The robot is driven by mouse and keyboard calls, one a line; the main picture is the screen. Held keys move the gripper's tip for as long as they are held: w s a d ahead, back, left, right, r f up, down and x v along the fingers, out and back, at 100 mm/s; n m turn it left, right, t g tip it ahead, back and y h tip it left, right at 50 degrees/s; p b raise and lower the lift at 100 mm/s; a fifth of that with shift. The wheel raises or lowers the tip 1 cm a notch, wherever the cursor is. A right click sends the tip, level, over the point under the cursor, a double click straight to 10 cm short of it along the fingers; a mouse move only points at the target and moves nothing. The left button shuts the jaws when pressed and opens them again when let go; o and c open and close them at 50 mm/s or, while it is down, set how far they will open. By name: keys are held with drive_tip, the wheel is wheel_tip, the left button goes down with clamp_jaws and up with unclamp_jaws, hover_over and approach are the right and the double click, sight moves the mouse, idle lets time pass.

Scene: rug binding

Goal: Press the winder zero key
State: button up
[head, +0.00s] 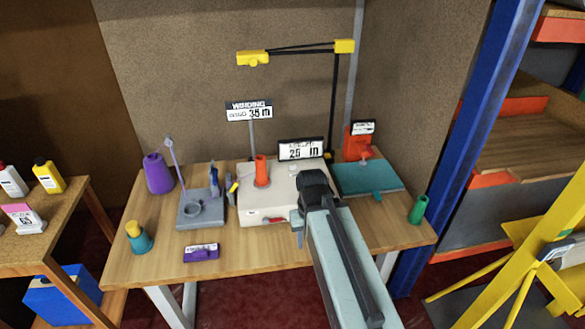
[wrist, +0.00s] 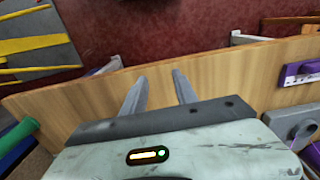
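A cream-white machine (head: 258,203) stands on the wooden table, with an orange cone on top and a small red part (head: 277,220) at its front edge. A display reading about 25 m (head: 301,150) stands at its back, and a sign headed WINDING (head: 249,110) rises on a post behind. I cannot tell which part is the zero key. My arm reaches over the machine's right side and hides part of it. In the wrist view my gripper (wrist: 160,75) is open and empty, its two grey fingers apart over bare wood near the table's front edge.
A purple labelled box (head: 202,254) lies at the table's front, also visible in the wrist view (wrist: 300,73). A grey stand (head: 202,215) is left of the machine. A teal plate (head: 368,178) and a green cone (head: 418,210) are at right. The front strip (head: 250,250) is mostly clear.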

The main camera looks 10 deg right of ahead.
clamp_jaws()
idle(1.5)
